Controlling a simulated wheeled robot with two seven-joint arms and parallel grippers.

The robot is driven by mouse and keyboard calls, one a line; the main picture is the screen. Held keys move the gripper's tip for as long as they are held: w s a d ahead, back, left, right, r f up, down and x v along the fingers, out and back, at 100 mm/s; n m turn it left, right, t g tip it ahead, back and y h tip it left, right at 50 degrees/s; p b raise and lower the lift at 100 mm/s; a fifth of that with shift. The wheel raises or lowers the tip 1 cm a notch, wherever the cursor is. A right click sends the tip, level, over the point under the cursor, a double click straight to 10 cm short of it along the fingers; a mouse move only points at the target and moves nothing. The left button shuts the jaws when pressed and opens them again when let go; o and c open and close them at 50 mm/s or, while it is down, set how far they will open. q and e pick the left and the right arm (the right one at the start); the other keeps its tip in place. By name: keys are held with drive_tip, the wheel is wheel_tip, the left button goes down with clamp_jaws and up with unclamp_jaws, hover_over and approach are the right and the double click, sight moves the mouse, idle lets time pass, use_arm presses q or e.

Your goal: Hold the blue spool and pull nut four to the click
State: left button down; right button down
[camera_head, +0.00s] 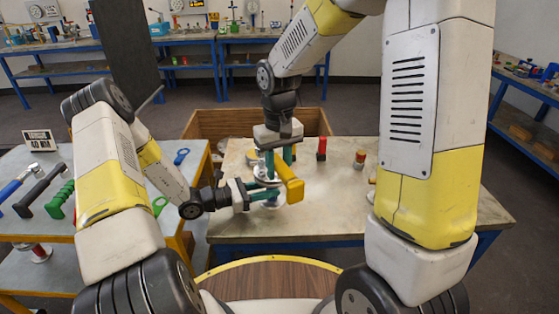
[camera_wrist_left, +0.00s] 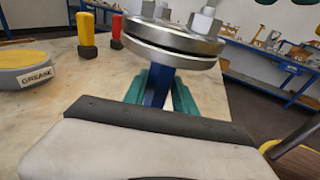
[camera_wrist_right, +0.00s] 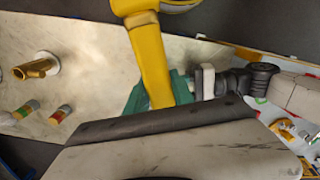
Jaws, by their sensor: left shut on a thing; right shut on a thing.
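The blue spool (camera_wrist_left: 158,87) stands between the green fingers of my left gripper (camera_head: 264,190), which is shut on it. Above it in the left wrist view are two stacked steel flanges (camera_wrist_left: 170,42) with a thin dark gap between them. Hex nuts (camera_wrist_left: 204,22) sit on the upper flange. My right gripper (camera_wrist_right: 158,92) is shut on a yellow wrench (camera_wrist_right: 150,62), which also shows in the head view (camera_head: 291,183) above the joint. I cannot tell which nut is number four, nor whether the wrench head sits on a nut.
A grease tin (camera_wrist_left: 25,66), a yellow bottle (camera_wrist_left: 86,36) and a red bottle (camera_head: 321,149) stand on the worktable (camera_head: 430,200). The left table holds a torque sign (camera_head: 40,140) and a green-handled wrench (camera_head: 61,198). A wooden crate (camera_head: 205,124) lies behind.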

drive_tip(key=shift+f, duration=0.45)
drive_tip(key=shift+f, duration=0.2)
drive_tip(key=shift+f, duration=1.05)
drive_tip(key=shift+a, duration=0.1)
drive_tip(key=shift+m, duration=0.8)
drive_tip(key=r, duration=0.1)
drive_tip(key=a+r, duration=0.1)
drive_tip(key=r, duration=0.3)
drive_tip(key=shift+s+a, duration=0.25)
